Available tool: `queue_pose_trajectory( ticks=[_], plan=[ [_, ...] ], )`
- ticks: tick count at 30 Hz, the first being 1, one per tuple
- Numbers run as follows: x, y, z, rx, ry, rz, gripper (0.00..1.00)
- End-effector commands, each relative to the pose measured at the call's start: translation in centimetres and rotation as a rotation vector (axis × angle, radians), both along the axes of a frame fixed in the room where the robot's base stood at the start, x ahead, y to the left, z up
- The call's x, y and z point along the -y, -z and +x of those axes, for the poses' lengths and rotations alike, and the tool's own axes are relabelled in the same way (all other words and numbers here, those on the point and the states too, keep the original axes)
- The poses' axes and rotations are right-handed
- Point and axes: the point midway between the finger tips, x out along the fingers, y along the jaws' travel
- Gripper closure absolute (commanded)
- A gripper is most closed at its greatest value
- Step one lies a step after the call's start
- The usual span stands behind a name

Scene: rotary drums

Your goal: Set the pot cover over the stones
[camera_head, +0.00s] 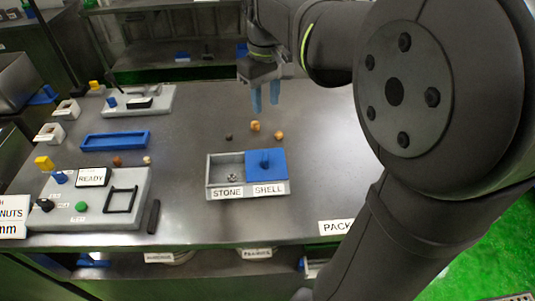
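A grey two-part box stands on the metal table, its left part (213,172) labelled STONE and its right part labelled SHELL. A blue cover (279,167) with an upright blue knob (264,160) lies over the SHELL part. The STONE part is uncovered, with a small greyish stone or stones (233,177) inside, too small to count. My gripper (265,105) points down above the far part of the table, behind the box. Its two blue fingers are apart with nothing seen between them. It is clear of the cover.
Nut-like brown pieces (255,126) and a dark lump (229,136) lie loose behind the box. A grey READY panel (60,215) with a black frame and a blue tray (115,141) stand at left. The table right of the box is clear.

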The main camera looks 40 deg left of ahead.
Motion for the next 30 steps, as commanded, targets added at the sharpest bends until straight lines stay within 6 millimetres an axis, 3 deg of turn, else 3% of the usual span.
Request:
queue_pose_trajectory(
  ticks=[6,11,16,20,30],
  plan=[
    [0.0,1.4,0.0,0.000,0.388,-0.001,0.65],
    [0.0,2.0,0.0,0.000,0.546,-0.001,0.65],
    [0.0,2.7,0.0,0.000,0.589,-0.002,0.65],
    [0.0,4.5,-0.1,-0.001,0.588,-0.004,0.65],
    [0.1,11.9,-0.1,-0.002,0.587,-0.006,0.65]
  ],
)
